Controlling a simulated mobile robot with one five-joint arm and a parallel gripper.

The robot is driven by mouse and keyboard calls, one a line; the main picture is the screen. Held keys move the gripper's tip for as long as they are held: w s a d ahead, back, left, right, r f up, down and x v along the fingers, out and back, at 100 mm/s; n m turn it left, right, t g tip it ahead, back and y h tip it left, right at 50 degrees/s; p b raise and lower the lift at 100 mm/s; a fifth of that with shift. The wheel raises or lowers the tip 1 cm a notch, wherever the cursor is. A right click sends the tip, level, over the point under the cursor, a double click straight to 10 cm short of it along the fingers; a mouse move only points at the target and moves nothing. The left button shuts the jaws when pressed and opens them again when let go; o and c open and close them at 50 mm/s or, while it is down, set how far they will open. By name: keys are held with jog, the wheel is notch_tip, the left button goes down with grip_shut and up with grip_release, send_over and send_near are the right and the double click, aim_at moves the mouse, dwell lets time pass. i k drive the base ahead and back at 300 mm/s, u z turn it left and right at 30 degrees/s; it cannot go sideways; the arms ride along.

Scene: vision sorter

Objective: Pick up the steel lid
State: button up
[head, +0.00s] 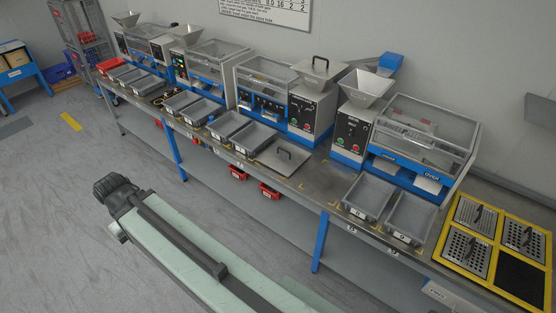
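A flat square steel lid (282,165) with a dark bar handle lies level on the bench, right of a pair of grey trays (243,136). It covers whatever is beneath it. A second steel lid (327,75) with a raised dark handle sits on top of the middle-right machine, where the other machines show open funnel hoppers. The frame does not tell which of the two is meant.
Machines with clear covers line the wall behind the bench. Grey trays (368,194) stand before the right machine. A yellow rack (465,237) with perforated handled plates is at right. A long pale-green and dark structure crosses the lower foreground. Grey floor is clear at left.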

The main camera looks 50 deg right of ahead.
aim_at(283, 156)
jog(key=u, duration=0.15)
jog(key=i, duration=1.15)
jog(key=z, duration=0.45)
jog(key=i, duration=1)
jog(key=z, duration=0.85)
jog(key=k, duration=0.75)
jog(key=z, duration=0.2)
jog(key=i, duration=0.8)
jog(key=u, duration=0.2)
jog(key=k, duration=0.65)
jog(key=z, duration=0.25)
jog(key=i, duration=0.7)
jog(key=u, duration=0.15)
